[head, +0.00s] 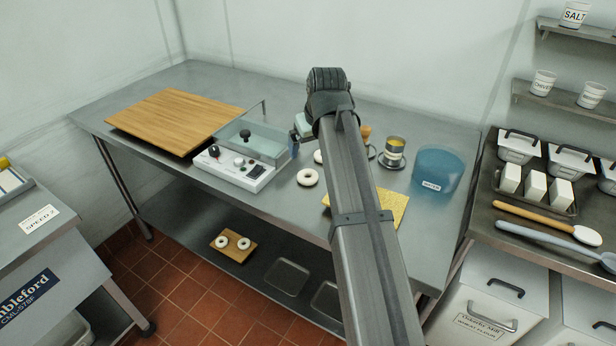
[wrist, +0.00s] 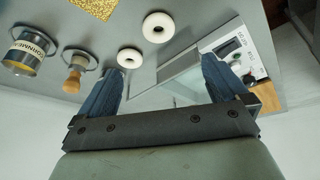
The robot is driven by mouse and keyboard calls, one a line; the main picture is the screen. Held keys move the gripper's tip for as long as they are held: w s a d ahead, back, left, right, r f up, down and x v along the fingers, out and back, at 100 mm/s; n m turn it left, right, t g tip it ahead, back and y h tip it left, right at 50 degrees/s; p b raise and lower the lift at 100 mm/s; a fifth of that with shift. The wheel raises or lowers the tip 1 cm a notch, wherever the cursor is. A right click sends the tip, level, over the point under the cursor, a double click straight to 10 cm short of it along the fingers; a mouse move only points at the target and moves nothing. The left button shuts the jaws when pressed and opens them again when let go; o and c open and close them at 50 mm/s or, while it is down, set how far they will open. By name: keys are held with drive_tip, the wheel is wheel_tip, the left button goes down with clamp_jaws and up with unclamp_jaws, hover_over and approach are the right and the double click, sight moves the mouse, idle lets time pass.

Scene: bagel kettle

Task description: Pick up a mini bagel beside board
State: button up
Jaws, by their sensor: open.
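A white mini bagel (head: 302,179) lies flat on the steel table, left of the yellow, grainy board (head: 398,213). A second bagel (head: 318,157) lies behind it, partly hidden by my arm. In the wrist view both show: one bagel (wrist: 148,28) near the top and the other bagel (wrist: 121,58) by the left finger's tip. The grainy board (wrist: 97,7) is cut off at the top there. My gripper (head: 297,140) is above the table by the glass-topped tank, mostly hidden by my arm. In the wrist view my gripper (wrist: 161,65) is open, with nothing between its blue fingers.
A white control box (head: 235,172) with a glass-topped tank (head: 258,143) stands left of the bagels. A large wooden board (head: 175,118) lies farther left. A cornmeal can (head: 394,155), a brush (wrist: 73,75) and a blue tub (head: 437,168) stand right. Two bagels lie on a lower-shelf board (head: 234,256).

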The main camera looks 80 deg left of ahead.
drive_tip(key=m, duration=0.2)
approach(308, 172)
wheel_tip(308, 172, down, 3)
drive_tip(key=shift+s+x, duration=0.1)
drive_tip(key=shift+x, duration=1.2)
drive_tip(key=shift+s+x, duration=0.15)
drive_tip(key=shift+x, duration=1.2)
drive_tip(key=shift+r, duration=0.1)
drive_tip(key=c, duration=1.1)
